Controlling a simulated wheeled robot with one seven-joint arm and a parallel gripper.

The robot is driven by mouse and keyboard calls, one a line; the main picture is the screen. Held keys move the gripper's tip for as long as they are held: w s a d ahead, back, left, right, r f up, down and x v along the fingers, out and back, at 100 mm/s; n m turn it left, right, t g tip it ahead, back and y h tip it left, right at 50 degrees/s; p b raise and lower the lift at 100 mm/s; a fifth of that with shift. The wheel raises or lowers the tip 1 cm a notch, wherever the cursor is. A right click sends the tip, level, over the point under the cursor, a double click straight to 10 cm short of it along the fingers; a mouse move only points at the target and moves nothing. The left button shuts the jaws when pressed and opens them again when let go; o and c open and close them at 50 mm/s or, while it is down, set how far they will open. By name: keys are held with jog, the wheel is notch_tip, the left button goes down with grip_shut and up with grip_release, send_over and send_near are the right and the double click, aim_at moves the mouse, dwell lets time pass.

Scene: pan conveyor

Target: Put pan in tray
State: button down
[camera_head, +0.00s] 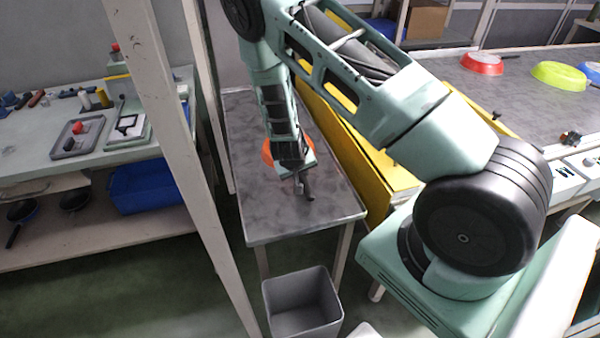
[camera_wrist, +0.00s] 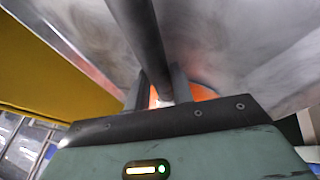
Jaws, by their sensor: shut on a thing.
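An orange pan (camera_head: 267,151) is over the grey metal-topped table (camera_head: 325,215) in the middle of the head view, mostly hidden behind my arm. My gripper (camera_head: 299,181) is shut on the pan's dark handle (camera_head: 308,189). In the wrist view, the handle (camera_wrist: 140,35) runs up from between the two fingers of my gripper (camera_wrist: 160,88), and part of the orange pan (camera_wrist: 202,92) shows behind them. I cannot tell whether the pan touches the tabletop. A small grey tray (camera_head: 70,143) lies on the workbench at left; which surface is the task's tray is unclear.
A yellow panel (camera_head: 375,165) lines the metal table's right side. The conveyor (camera_head: 490,92) at right carries red (camera_head: 482,63), green (camera_head: 558,75) and blue (camera_head: 592,71) pans. A grey bin (camera_head: 302,305) stands below the table's front edge. A white post (camera_head: 170,130) rises at left. The table's front is clear.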

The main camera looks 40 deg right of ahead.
jog(key=shift+f, duration=0.1)
jog(key=c, duration=1.2)
grip_release()
jog(key=v, duration=1.2)
jog(key=shift+p, duration=0.3)
